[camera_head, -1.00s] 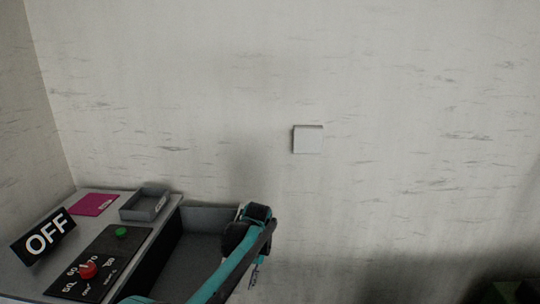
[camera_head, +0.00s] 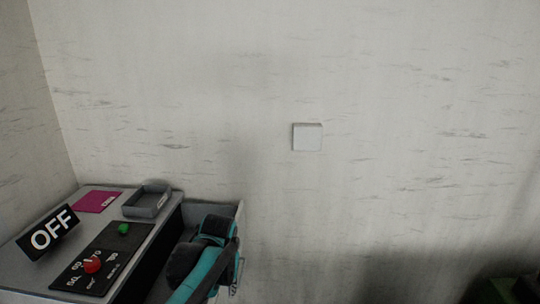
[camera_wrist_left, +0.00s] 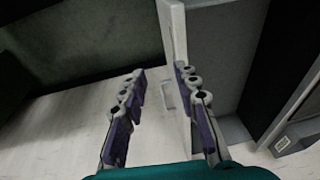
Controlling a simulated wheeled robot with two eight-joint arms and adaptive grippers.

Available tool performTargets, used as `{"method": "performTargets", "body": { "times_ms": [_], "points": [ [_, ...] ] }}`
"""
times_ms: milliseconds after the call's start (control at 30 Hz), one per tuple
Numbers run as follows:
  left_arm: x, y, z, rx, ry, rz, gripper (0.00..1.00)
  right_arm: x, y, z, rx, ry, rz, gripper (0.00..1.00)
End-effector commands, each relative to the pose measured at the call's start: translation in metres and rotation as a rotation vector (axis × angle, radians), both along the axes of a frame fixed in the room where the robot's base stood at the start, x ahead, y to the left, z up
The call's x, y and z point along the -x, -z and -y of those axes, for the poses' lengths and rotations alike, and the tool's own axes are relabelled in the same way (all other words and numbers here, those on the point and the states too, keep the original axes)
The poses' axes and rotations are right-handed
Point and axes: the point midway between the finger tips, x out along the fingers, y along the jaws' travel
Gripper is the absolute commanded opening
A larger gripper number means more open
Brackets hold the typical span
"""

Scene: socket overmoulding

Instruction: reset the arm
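My left arm shows at the bottom of the head view, teal and black, beside the grey table. Its gripper hangs low there and is mostly hidden behind the arm. My right gripper shows in neither view.
The table carries an OFF sign (camera_head: 54,233), a panel with a red knob (camera_head: 92,265) and a green button (camera_head: 123,229), a magenta sheet (camera_head: 97,201) and a small grey tray (camera_head: 147,201). A grey bin (camera_head: 226,209) adjoins it. A white square plate (camera_head: 307,137) is on the wall.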

Motion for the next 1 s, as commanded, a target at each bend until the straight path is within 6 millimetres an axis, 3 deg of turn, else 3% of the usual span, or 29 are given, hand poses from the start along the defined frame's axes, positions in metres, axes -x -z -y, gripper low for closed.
{"method": "performTargets", "body": {
  "times_ms": [33, 233, 500, 700, 1000],
  "points": [
    [0.018, -0.005, -0.008, 0.012, -0.004, 0.028, 0.31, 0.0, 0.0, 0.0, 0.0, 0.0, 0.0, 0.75],
    [0.083, -0.009, -0.029, 0.059, -0.009, 0.166, 0.31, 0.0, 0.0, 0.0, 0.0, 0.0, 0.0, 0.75],
    [0.153, 0.015, -0.047, 0.097, -0.021, 0.34, 0.31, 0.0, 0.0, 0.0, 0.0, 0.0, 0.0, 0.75],
    [0.173, 0.03, -0.051, 0.107, -0.028, 0.404, 0.31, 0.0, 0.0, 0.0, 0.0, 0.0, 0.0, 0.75],
    [0.175, 0.032, -0.051, 0.107, -0.028, 0.414, 0.31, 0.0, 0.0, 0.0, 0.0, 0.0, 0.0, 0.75]
  ]
}}
